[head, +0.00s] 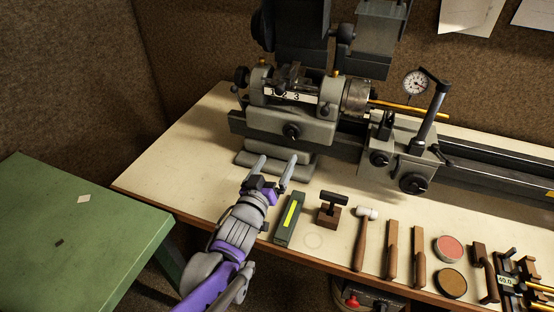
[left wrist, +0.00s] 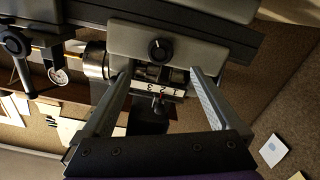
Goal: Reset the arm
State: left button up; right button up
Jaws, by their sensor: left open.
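My left gripper (head: 271,170) is open and empty. In the head view it reaches in over the front edge of the cream workbench (head: 170,170), in front of the grey lathe (head: 290,122). Its two fingers point toward the lathe's base. In the left wrist view the open fingers (left wrist: 155,95) frame the lathe's headstock, with the white "1 2 3" number strip (left wrist: 160,88) between them. My right gripper is not in view.
A dark box with a yellow-green stripe (head: 289,218) lies just right of my left gripper. A stamp-like tool (head: 331,210), a hammer (head: 362,240), wooden-handled tools (head: 391,250) and two round tins (head: 448,250) line the front edge. A green table (head: 80,240) stands left.

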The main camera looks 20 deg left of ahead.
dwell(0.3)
pick_arm(q)
jog(key=s+f+m+g+p, duration=0.1)
jog(key=s+f+g, duration=0.4)
jog(key=s, duration=0.7)
jog(key=s+f+m+g+p, duration=0.2)
jog(key=s+f+g+p, duration=0.2)
jog(key=s+g, duration=0.3)
jog(key=s+f, duration=0.1)
jog(key=s, duration=0.4)
jog(key=shift+g+y, duration=0.3)
